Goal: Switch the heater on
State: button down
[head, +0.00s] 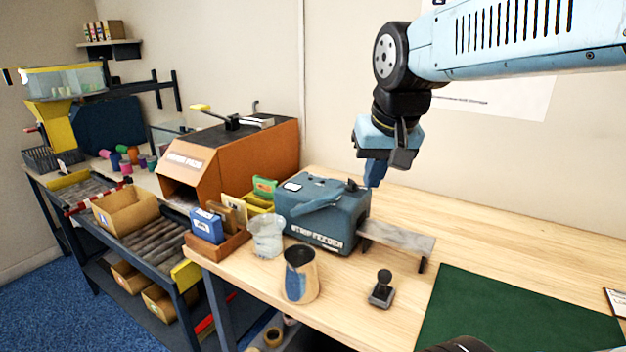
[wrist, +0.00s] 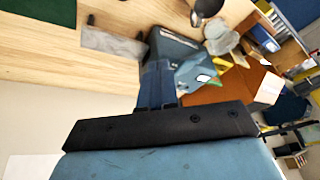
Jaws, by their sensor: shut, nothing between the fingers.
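No machine here is clearly marked as a heater. A teal machine (head: 325,215) labelled "STRIP FEEDER" stands on the wooden bench, with a small black part on its top right. It also shows in the wrist view (wrist: 172,47). An orange machine (head: 232,160) with a sloped front stands behind it to the left; its label is too small to read surely. A lever with a yellow knob (head: 202,107) is on its top. My gripper (head: 374,182) is shut and empty, pointing down by the teal machine's upper right end. Its fingers (wrist: 158,90) partly cover that machine in the wrist view.
A grey metal strip (head: 398,238) on legs extends right from the teal machine. A metal cup (head: 300,275), a clear container (head: 267,236) and a black-knobbed stamp (head: 382,288) stand in front. A green mat (head: 515,315) lies right. A roller conveyor (head: 165,250) runs along the left.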

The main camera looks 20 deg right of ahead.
jog(key=w+r+m+g+h, duration=0.1)
jog(key=w+m+g, duration=0.6)
jog(key=w, duration=1.5)
jog(key=shift+m+t, duration=0.3)
jog(key=shift+t, duration=0.4)
jog(key=f, duration=0.9)
jog(key=s+f, duration=0.1)
jog(key=f, duration=0.3)
jog(key=shift+d+f, duration=0.2)
jog(key=shift+f, duration=0.15)
